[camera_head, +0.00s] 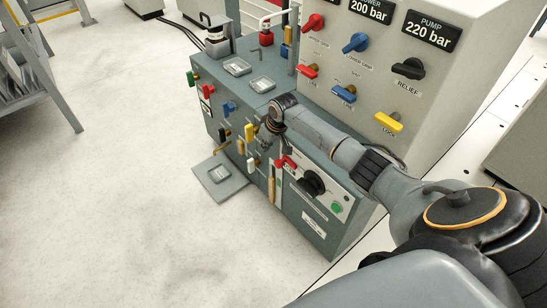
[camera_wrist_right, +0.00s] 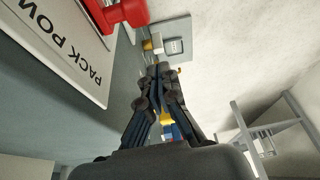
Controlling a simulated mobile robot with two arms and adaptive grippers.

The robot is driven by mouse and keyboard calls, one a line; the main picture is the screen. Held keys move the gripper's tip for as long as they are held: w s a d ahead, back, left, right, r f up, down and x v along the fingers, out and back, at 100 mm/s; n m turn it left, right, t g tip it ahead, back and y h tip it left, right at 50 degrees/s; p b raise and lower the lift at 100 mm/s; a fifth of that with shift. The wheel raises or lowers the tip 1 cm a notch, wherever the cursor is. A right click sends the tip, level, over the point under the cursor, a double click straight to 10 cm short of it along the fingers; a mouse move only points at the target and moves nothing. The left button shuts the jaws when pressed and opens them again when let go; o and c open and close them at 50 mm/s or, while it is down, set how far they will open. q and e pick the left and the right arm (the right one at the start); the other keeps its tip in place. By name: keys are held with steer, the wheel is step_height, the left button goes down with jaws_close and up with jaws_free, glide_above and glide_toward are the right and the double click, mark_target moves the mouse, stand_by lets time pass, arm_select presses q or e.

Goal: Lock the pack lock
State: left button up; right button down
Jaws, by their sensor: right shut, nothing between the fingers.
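A teal pack cabinet (camera_head: 335,225) carries several coloured handles. A yellow handle (camera_head: 249,133) hangs on its left face, left of my right gripper. A yellow spot, likely this handle, shows between the finger linkages in the right wrist view (camera_wrist_right: 167,119). My right gripper (camera_head: 266,142) is shut and empty near the cabinet's upper front corner; its fingertips also show together in the right wrist view (camera_wrist_right: 160,72). I cannot tell whether it touches a handle. My left gripper is not in view.
Blue (camera_head: 229,108), white (camera_head: 252,163) and red (camera_head: 286,162) handles sit close around the gripper. A black knob (camera_head: 312,184) is on the front panel. The grey console (camera_head: 430,95) rises behind my arm. Open floor (camera_head: 90,190) lies to the left.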

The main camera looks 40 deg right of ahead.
mark_target(280, 164)
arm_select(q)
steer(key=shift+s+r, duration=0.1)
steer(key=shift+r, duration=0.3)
arm_select(e)
steer(key=shift+s+d+f, duration=0.1)
steer(key=shift+s+f, duration=0.2)
steer(key=shift+s, duration=0.3)
steer(key=shift+s+d+f, duration=0.1)
steer(key=shift+s+f, duration=0.25)
steer(key=shift+s, duration=0.25)
steer(key=shift+s+d+f, duration=0.1)
steer(key=shift+s+f, duration=0.2)
steer(key=shift+s, duration=0.3)
steer(key=s+p, duration=0.2)
steer(key=shift+r+p, duration=0.1)
steer(key=shift+p, duration=0.25)
steer(key=shift+s+d+p, duration=0.1)
steer(key=shift+s+p, duration=0.85)
steer(key=shift+p, duration=0.05)
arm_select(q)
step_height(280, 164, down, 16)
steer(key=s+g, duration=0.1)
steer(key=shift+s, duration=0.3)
arm_select(e)
steer(key=shift+s, duration=0.1)
